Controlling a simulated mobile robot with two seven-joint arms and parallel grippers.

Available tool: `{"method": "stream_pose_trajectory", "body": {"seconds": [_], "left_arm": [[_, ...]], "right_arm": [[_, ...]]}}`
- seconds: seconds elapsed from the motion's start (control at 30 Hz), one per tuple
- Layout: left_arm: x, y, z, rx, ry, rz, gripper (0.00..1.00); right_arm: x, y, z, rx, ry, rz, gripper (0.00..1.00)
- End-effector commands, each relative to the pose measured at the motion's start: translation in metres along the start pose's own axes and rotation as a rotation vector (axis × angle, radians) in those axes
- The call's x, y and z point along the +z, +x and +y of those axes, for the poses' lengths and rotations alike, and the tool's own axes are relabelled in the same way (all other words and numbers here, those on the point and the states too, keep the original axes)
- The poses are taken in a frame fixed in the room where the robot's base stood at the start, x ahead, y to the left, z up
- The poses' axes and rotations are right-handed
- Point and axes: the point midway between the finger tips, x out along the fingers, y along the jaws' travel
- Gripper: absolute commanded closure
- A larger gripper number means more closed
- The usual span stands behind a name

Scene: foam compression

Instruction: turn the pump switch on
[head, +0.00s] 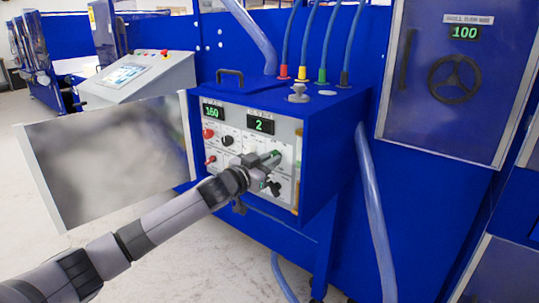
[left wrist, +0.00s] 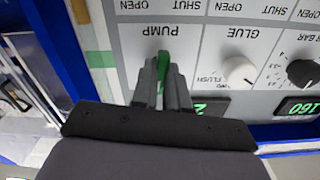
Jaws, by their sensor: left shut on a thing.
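The pump switch (left wrist: 163,66) is a green lever on the grey control panel, by the label PUMP, which appears upside down in the left wrist view. My left gripper (head: 268,160) reaches the panel's right part in the head view. In the left wrist view my left gripper (left wrist: 162,85) has its two fingers shut on the green lever, one on each side. The fingers hide part of the lever and its base. My right gripper is in neither view.
A white glue knob (left wrist: 238,72) sits beside the pump switch. The blue box has an open metal door (head: 105,155) on its left. A black knob (head: 273,187) is just below my gripper. A blue hose (head: 371,210) hangs right of the box.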

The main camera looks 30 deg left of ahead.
Motion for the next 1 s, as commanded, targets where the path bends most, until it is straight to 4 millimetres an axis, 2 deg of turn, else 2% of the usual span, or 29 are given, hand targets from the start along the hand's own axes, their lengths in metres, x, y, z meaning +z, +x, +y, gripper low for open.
{"method": "stream_pose_trajectory", "body": {"seconds": [0.4, 1.0], "left_arm": [[0.0, 0.0, 0.0, 0.0, 0.277, -0.002, 1.0], [0.001, 0.0, 0.0, 0.001, 0.363, -0.001, 1.0]], "right_arm": [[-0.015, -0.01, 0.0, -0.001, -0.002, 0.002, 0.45], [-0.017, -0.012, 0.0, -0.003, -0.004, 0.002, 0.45]]}}
